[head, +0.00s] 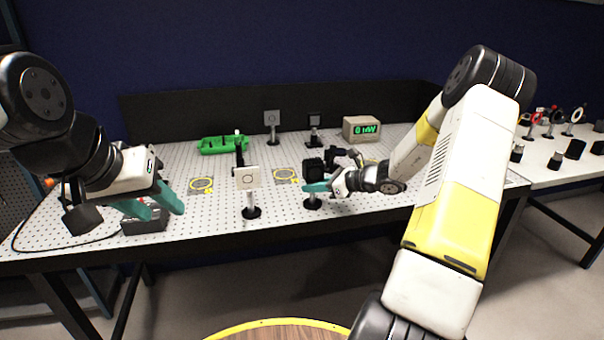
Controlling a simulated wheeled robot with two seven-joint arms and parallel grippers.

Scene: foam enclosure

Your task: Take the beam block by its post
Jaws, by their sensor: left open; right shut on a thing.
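The beam block (313,168) is a black cube on a post with a round black foot, at the front middle of the perforated table. My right gripper (316,187) comes in from the right, with its teal fingers shut on the post just below the cube. The fingers hide part of the post. The foot appears at the table surface; I cannot tell whether it touches. My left gripper (165,212) is open and empty, above the table's front left, near a grey box.
A white square target on a post (248,178) stands just left of the beam block. Yellow rings (201,184) mark the table. Behind are a green tray (222,145), two posted parts and a meter (361,128) reading 0 mW. A side table (560,158) holds more optics.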

